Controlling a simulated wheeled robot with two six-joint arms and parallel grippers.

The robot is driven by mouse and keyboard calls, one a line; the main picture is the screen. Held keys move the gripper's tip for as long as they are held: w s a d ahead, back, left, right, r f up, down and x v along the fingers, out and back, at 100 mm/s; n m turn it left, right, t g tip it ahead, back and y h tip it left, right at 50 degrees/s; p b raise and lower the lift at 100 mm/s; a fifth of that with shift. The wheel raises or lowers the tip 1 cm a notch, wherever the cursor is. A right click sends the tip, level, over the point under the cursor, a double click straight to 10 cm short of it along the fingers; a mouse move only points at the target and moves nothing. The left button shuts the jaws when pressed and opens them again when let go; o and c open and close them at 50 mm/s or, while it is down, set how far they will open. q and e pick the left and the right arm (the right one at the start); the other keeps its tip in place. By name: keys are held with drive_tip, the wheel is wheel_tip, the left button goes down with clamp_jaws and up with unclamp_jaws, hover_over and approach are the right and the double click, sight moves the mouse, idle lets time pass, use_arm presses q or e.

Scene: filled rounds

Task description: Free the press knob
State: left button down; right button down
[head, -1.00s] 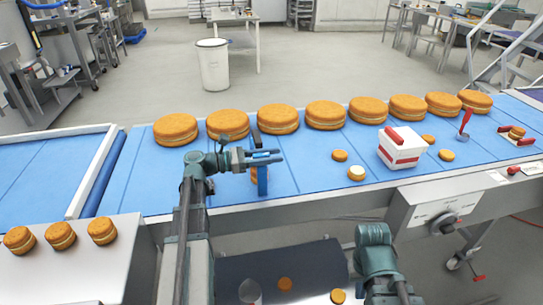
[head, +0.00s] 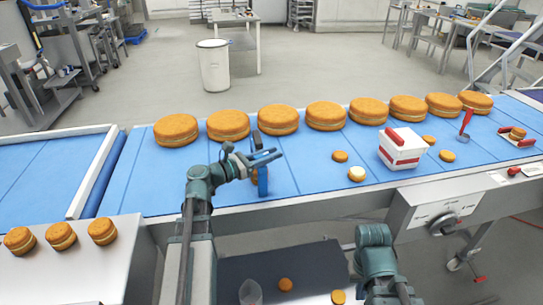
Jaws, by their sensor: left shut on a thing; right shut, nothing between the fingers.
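My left gripper (head: 265,158) is over the near part of the blue belt, left of the middle. It is shut on a small blue and orange thing (head: 262,181), which hangs below the fingers near the belt's front edge; its exact shape is partly hidden. A small red knob (head: 513,171) sits at the belt's front edge at far right. Just behind it, a small filled round (head: 517,133) stands between red bars. I cannot tell for certain which part is the press knob. My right arm comes in at the bottom, but its gripper is out of view.
A white box with red bands (head: 401,148) stands on the belt (head: 310,178), with small rounds around it. A red upright handle (head: 466,122) is to its right. Large filled rounds (head: 278,119) line the far edge.

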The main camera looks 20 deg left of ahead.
use_arm(q)
drive_tip(key=shift+n+y, duration=0.3)
drive_tip(key=shift+y, duration=0.1)
drive_tip(key=c, duration=1)
unclamp_jaws()
drive_tip(key=shift+a, duration=0.1)
drive_tip(key=shift+w+h, duration=0.1)
drive_tip(key=shift+h, duration=0.2)
